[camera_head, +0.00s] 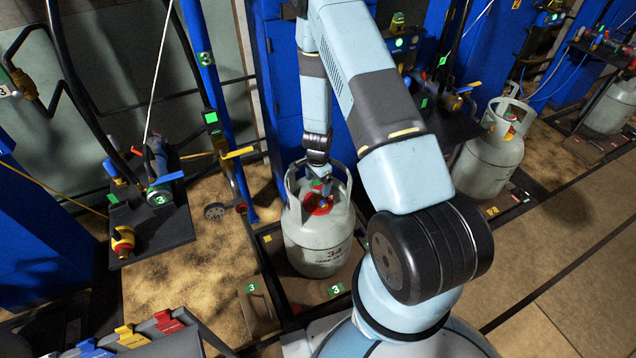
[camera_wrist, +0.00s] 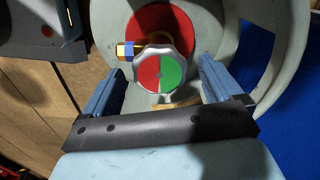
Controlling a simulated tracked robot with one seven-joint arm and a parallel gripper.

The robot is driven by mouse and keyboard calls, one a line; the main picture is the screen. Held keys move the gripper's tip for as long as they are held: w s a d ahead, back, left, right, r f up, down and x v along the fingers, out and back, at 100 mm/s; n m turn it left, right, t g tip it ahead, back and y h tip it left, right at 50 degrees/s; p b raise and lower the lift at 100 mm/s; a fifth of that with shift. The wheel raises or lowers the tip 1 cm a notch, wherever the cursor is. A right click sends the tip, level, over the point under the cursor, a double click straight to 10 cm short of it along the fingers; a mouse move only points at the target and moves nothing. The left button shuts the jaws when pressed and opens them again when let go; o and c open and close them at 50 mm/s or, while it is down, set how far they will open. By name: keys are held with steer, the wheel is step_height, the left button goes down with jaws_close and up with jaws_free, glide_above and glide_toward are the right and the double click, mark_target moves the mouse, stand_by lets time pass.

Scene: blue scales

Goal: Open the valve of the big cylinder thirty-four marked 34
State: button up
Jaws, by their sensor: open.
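The big grey cylinder marked 34 (camera_head: 318,245) stands upright on a dark platform at the centre of the head view. Its valve handwheel (camera_wrist: 160,71), half red and half green with a silver rim, shows in the wrist view over a red disc (camera_wrist: 186,31). A brass fitting (camera_wrist: 127,50) with a blue band sticks out to its left. My gripper (camera_wrist: 160,86) is open, with one blue finger on each side of the handwheel and visible gaps between. In the head view my gripper is inside the cylinder's collar, mostly hidden by my wrist. Whether the fingers reach the wheel's depth is unclear.
The cylinder's collar (camera_wrist: 225,30) curves close around my gripper. Another grey cylinder (camera_head: 490,150) stands to the right. A dark shelf (camera_head: 155,240) with tools and fittings is at left. A blue post (camera_head: 205,75) and blue cabinets stand behind. Floor is open at lower right.

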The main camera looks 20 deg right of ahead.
steer(key=shift+f, duration=0.1)
steer(key=c, duration=1)
steer(key=shift+c, duration=0.2)
steer(key=shift+n, duration=0.3)
steer(key=n, duration=0.4)
steer(key=shift+n, duration=0.3)
steer(key=n, duration=0.5)
steer(key=shift+w, duration=0.1)
steer(key=shift+d+n, duration=0.1)
steer(key=shift+n, duration=0.3)
steer(key=o, duration=1)
